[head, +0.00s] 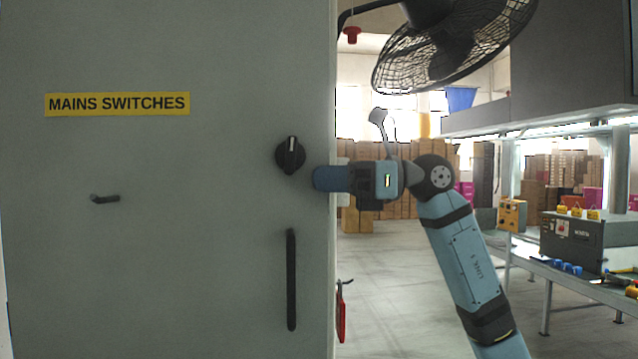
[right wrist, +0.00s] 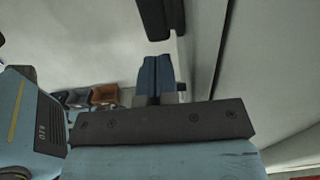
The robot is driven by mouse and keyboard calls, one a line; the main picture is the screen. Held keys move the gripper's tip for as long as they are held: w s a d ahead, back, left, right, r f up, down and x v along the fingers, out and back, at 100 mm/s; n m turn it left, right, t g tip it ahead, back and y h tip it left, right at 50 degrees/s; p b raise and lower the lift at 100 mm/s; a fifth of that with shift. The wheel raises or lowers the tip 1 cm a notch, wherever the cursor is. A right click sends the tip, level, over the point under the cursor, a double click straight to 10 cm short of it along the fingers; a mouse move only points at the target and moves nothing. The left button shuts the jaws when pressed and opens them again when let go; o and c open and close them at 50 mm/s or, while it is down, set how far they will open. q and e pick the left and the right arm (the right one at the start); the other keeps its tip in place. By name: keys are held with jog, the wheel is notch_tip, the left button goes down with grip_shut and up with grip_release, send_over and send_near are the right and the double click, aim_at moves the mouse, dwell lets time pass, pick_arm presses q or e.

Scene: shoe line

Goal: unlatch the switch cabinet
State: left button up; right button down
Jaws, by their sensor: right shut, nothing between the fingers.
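The switch cabinet (head: 180,240) is a large grey door face filling the left half of the head view, with a yellow MAINS SWITCHES label (head: 118,103). A round black knob (head: 290,155) with a white mark at its top sits near the door's right edge. A vertical black bar handle (head: 291,280) is below it. My right gripper (head: 318,178) is just right of and slightly below the knob, in front of the cabinet's edge. Its blue fingers (right wrist: 157,75) are shut and empty. I cannot tell whether they touch the knob. My left gripper is not in view.
A small dark lever (head: 104,199) sticks out at the door's left. A red tag (head: 341,315) hangs at the cabinet's right edge. A fan (head: 440,50) is above my right arm. A bench with a grey box (head: 572,242) stands at right. The floor between is clear.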

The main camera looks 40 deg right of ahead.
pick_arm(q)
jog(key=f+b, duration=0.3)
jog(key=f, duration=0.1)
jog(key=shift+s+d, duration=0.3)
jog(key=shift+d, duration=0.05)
pick_arm(e)
jog(key=f+v, duration=0.1)
jog(key=v, duration=1)
jog(key=shift+s+d, duration=0.2)
jog(key=shift+a+f, duration=0.1)
